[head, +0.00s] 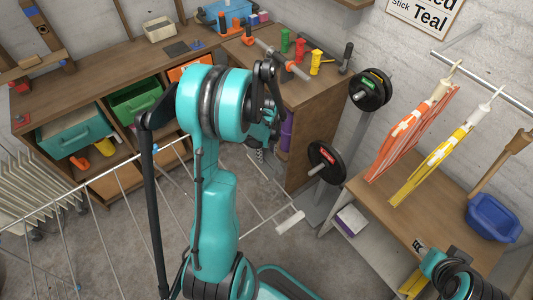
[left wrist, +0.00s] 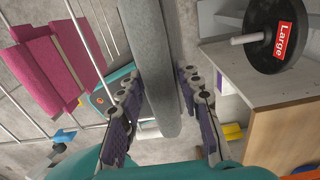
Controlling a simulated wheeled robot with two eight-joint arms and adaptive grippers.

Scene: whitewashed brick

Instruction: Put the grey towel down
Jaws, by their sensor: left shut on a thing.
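The grey towel (left wrist: 157,45) shows in the left wrist view as a long grey cloth strip running from the top edge down between the fingers. My left gripper (left wrist: 161,78) is shut on it, with a finger on each side. In the head view my left arm hides the towel, and the fingers of that gripper are mostly hidden behind the teal wrist. Part of my right arm shows at the bottom right of the head view. The fingers of the right gripper (head: 419,246) are too small there to judge.
A white wire drying rack (head: 118,172) stands at the left; a pink cloth (left wrist: 48,68) hangs in the left wrist view. A wooden workbench (head: 105,82) runs along the back. Weight plates (head: 326,161) and a wooden table (head: 372,202) stand right. Grey floor shows between.

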